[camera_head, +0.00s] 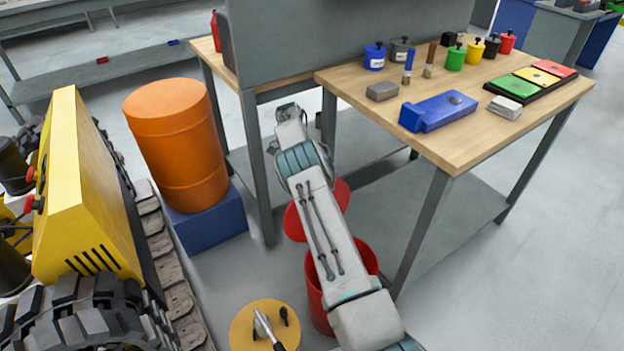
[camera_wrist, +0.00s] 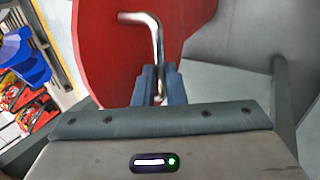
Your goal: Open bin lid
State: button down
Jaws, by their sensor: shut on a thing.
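The red bin (camera_head: 316,298) stands on the floor beside the workbench, partly covered by my arm. Its round red lid (camera_head: 294,222) is raised and tilted up at the far side of the bin, and the bin's mouth is partly exposed. In the wrist view the lid (camera_wrist: 100,50) fills the upper left and middle. A bent metal handle (camera_wrist: 153,30) crosses in front of it. My gripper (camera_wrist: 161,76) is shut on the handle's lower end. In the head view my arm hides the gripper and the handle.
A wooden-topped workbench (camera_head: 454,142) with pots, brushes and a blue tool stands right of the bin. An orange drum (camera_head: 178,145) on a blue block and a yellow tracked machine (camera_head: 90,195) stand left. A round yellow item (camera_head: 243,325) with tools lies near the bin.

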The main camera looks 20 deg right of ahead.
jog(key=shift+s+a+f, duration=0.15)
jog(key=shift+s+f, duration=0.05)
jog(key=shift+f, duration=0.3)
jog(key=c, duration=1.5)
grip_release()
jog(key=s+d+r+p, duration=0.2)
jog(key=s+d+r, duration=0.5)
jog(key=d+r, duration=0.2)
notch_tip(320, 180, up, 2)
jog(key=shift+d+r, duration=0.15)
